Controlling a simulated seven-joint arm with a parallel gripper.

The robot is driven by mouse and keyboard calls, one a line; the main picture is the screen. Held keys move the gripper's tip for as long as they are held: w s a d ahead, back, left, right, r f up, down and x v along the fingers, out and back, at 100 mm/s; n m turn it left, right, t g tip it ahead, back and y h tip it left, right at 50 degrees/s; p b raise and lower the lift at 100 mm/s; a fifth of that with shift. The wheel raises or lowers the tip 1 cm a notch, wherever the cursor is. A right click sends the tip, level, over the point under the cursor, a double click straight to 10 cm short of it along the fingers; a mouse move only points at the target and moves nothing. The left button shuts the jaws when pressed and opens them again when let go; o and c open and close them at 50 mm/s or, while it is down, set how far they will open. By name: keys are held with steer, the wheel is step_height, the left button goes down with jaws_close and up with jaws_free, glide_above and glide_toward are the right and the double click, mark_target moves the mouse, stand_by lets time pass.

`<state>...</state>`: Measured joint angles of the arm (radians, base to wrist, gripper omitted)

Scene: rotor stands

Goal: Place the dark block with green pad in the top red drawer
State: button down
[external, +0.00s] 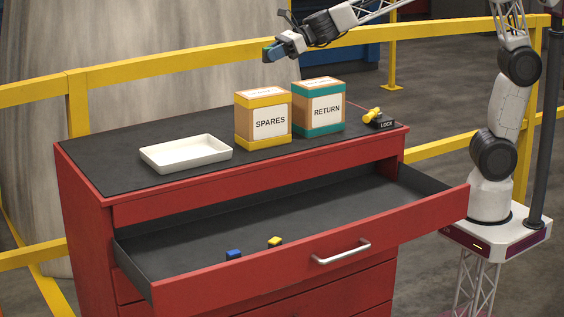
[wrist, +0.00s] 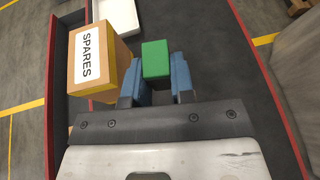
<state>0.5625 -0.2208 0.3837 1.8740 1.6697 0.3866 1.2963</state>
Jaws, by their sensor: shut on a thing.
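My gripper (external: 271,53) is high above the back edge of the cabinet top, well away from the drawer. In the wrist view my gripper (wrist: 158,78) has its blue fingers shut on the block with the green pad (wrist: 156,58). The green face points toward the camera; the block's dark sides are mostly hidden. In the external view the block is too small to make out clearly. The top red drawer (external: 310,262) is pulled open, with a dark floor and a silver handle.
A blue block (external: 233,254) and a yellow block (external: 275,241) lie in the drawer's front left; its right side is clear. On the cabinet top stand a white tray (external: 186,152), a SPARES box (external: 263,118), a RETURN box (external: 318,107) and a yellow LOCK fixture (external: 374,116).

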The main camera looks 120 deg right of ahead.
steer(key=shift+r, duration=0.65)
steer(key=shift+a+r, duration=0.15)
steer(key=shift+a, duration=0.2)
steer(key=s+a+n+y, duration=0.2)
steer(key=a+n+y, duration=0.15)
steer(key=a, duration=1.55)
steer(key=s+a+n+y, duration=0.2)
steer(key=a+n+y, duration=0.15)
steer(key=a, duration=1.65)
steer(key=shift+m+g, duration=0.3)
steer(key=shift+m, duration=0.2)
steer(key=f, duration=3.4)
steer(key=shift+d+f, duration=0.25)
steer(key=shift+f, duration=0.05)
steer(key=shift+w, duration=0.15)
steer(key=w, duration=0.5)
steer(key=w+f, duration=0.1)
steer(key=w, duration=0.4)
steer(key=w+a, duration=0.1)
steer(key=w, duration=0.4)
steer(key=shift+w+f, duration=0.2)
steer(key=shift+w, duration=0.2)
